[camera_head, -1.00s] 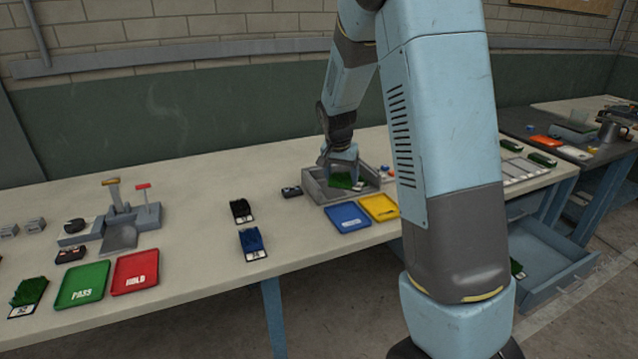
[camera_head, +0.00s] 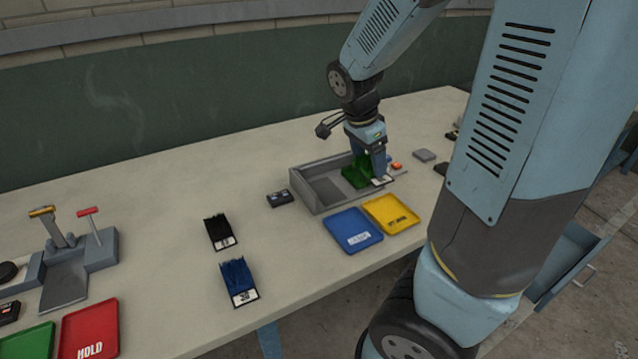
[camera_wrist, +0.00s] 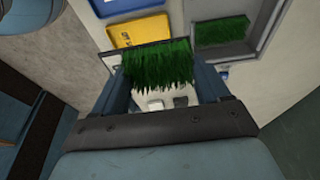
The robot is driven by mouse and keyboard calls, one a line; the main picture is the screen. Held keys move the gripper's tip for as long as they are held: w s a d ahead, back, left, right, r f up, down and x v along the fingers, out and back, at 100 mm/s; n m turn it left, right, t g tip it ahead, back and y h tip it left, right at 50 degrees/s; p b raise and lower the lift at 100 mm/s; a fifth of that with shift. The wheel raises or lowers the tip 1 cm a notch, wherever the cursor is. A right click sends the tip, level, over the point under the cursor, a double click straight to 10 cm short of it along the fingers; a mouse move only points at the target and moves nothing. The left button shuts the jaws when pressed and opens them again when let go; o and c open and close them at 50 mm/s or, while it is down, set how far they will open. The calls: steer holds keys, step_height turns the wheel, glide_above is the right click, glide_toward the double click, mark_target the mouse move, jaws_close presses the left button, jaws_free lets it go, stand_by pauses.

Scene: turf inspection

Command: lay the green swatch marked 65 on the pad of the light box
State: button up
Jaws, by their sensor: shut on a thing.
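My gripper (camera_head: 372,172) is shut on a green swatch, which the wrist view shows between the fingers (camera_wrist: 155,65). Its white label edge (camera_head: 383,182) shows in the head view; I cannot read the mark. The held swatch is by the right end of a low-walled grey box (camera_head: 310,205), which may be the light box. A second green swatch (camera_wrist: 222,32) lies inside that box in the wrist view. In the head view the green tufts by the fingers overlap, and I cannot tell their exact height above the box.
A blue tray (camera_head: 352,228) and a yellow tray (camera_head: 390,213) stand in front of the box. A black swatch (camera_head: 220,232) and a blue swatch (camera_head: 238,280) lie further left. A red tray (camera_head: 90,330) is at front left.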

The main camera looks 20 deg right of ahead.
steer(key=w+a+f, duration=0.2)
steer(key=w+f, duration=0.1)
steer(key=w, duration=0.1)
steer(key=w+a+f, duration=0.2)
steer(key=w, duration=0.1)
steer(key=w+a+f, duration=0.2)
steer(key=w+f, duration=0.1)
steer(key=w, duration=0.1)
steer(key=shift+w+a+f, duration=0.1)
steer(key=shift+w+f, duration=0.2)
steer(key=shift+f, duration=0.05)
steer(key=shift+w+a+f, duration=0.3)
steer(key=shift+w+f, duration=0.15)
steer(key=shift+f, duration=1.7)
steer(key=o, duration=0.7)
steer(key=shift+o, duration=0.2)
